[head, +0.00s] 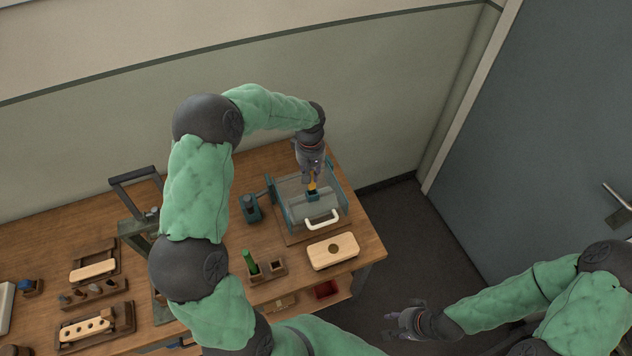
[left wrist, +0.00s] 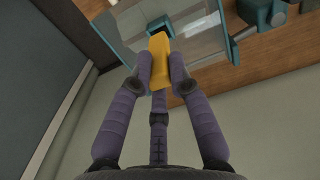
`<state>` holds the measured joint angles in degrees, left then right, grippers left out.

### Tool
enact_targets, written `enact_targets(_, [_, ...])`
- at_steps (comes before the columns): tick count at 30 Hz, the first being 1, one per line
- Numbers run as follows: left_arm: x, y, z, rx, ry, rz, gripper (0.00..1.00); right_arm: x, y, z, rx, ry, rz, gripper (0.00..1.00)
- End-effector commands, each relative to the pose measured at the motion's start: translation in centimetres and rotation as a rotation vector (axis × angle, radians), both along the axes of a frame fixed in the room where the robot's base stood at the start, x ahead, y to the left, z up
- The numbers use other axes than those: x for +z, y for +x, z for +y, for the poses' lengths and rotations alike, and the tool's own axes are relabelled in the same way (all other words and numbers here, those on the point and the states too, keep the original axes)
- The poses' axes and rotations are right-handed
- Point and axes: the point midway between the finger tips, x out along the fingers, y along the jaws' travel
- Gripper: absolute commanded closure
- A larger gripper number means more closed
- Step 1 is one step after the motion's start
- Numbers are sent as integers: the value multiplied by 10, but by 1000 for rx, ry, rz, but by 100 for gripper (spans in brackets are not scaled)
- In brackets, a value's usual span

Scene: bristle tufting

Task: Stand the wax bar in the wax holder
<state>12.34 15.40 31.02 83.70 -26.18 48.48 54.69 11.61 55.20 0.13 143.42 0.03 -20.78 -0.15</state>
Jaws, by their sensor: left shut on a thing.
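The yellow wax bar (left wrist: 160,62) is between the fingers of my left gripper (left wrist: 160,78), which is shut on it. In the head view the bar (head: 312,186) shows as a small yellow piece below my left gripper (head: 311,178). The wax holder looks like the small dark teal square cup (head: 312,197) right below the bar; it also shows in the left wrist view (left wrist: 160,24) just past the bar's far end. I cannot tell whether the bar's end is inside it. My right gripper (head: 388,326) is open and empty, over the floor.
A clear-panelled teal guard with a white handle (head: 322,219) stands around the cup. A teal block (head: 250,209) is to its left. A wooden brush block (head: 333,251) and a holder with a green item (head: 249,261) lie in front. Wooden trays (head: 94,330) fill the left.

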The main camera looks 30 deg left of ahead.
Motion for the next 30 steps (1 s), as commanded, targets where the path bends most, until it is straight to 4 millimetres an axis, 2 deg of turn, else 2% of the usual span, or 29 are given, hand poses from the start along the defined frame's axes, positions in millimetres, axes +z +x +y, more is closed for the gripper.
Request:
enact_targets(1, [3,6,4,3,1,2,100,9,1,-1,0,0,1,60])
enact_targets(3, [2,13,7,2,1,2,100,13,4,-4,0,0,1,60])
enact_targets(8, [-1,20,10,1,1,0,100,16,7,-7,0,0,0,60])
enact_targets(14, [-10,19,10,0,1,0,100,11,6,-7,0,0,0,60])
enact_targets(24, [-37,20,10,-1,2,1,100,-1,7,-7,0,0,0,60])
enact_targets(30, [-43,20,10,0,1,0,100,-3,7,-7,0,-1,0,60])
